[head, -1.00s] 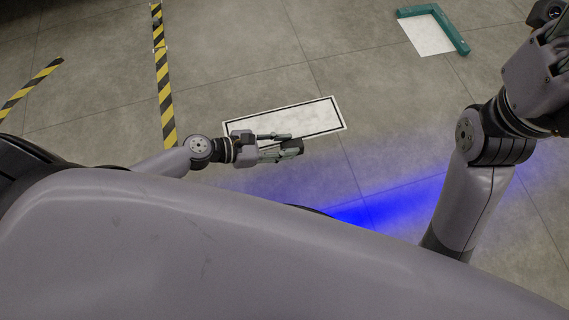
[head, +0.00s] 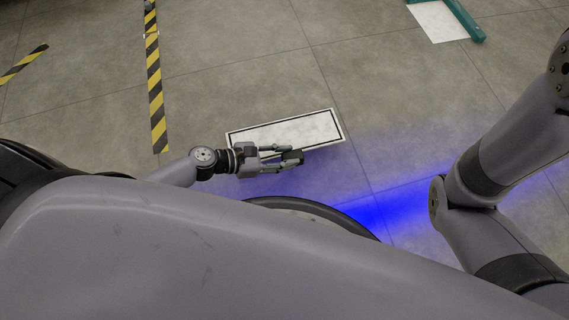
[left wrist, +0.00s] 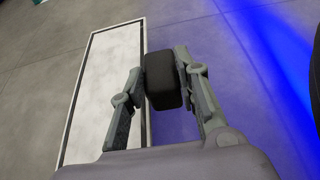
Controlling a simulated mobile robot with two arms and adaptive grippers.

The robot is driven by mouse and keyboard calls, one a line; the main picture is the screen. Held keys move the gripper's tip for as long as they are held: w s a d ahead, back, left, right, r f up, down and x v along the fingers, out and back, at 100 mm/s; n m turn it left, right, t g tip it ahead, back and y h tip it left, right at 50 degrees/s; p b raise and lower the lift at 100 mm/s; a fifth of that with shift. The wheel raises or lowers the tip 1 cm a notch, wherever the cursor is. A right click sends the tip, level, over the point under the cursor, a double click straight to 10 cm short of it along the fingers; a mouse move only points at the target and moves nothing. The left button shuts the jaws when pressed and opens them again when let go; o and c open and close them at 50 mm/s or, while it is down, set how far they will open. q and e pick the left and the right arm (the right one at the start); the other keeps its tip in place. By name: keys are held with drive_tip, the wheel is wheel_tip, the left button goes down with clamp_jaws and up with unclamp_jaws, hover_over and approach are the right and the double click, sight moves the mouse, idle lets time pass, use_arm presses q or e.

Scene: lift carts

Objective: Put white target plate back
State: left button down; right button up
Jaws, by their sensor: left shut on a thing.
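The white target plate (head: 286,131) is a long rectangle with a black line inside its white rim. It lies just beyond my left gripper (head: 285,157) in the head view. That gripper is shut on a dark block (head: 293,157) at the plate's near side, which seems to be its handle. In the left wrist view the dark block (left wrist: 164,80) sits between both fingers, and the plate (left wrist: 104,85) extends to the left of it. The join of block and plate is hidden. My right gripper is outside the views.
Yellow-black tape (head: 154,85) runs along the floor at left, with another strip (head: 25,64) further left. A green-edged bar (head: 461,18) borders a white floor patch (head: 437,22) at top right. The grey floor between is clear. Blue light falls on the floor near my base.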

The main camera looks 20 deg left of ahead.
use_arm(q)
drive_tip(key=shift+f+b, duration=1.6)
drive_tip(key=shift+f, duration=0.4)
drive_tip(key=shift+f, duration=0.15)
drive_tip(key=c, duration=1.2)
unclamp_jaws()
drive_tip(key=p+v, duration=0.5)
drive_tip(key=v, duration=0.6)
drive_tip(key=shift+s+r, duration=0.15)
drive_tip(key=shift+r, duration=0.05)
drive_tip(key=shift+s+a, duration=0.15)
drive_tip(key=shift+a, duration=0.25)
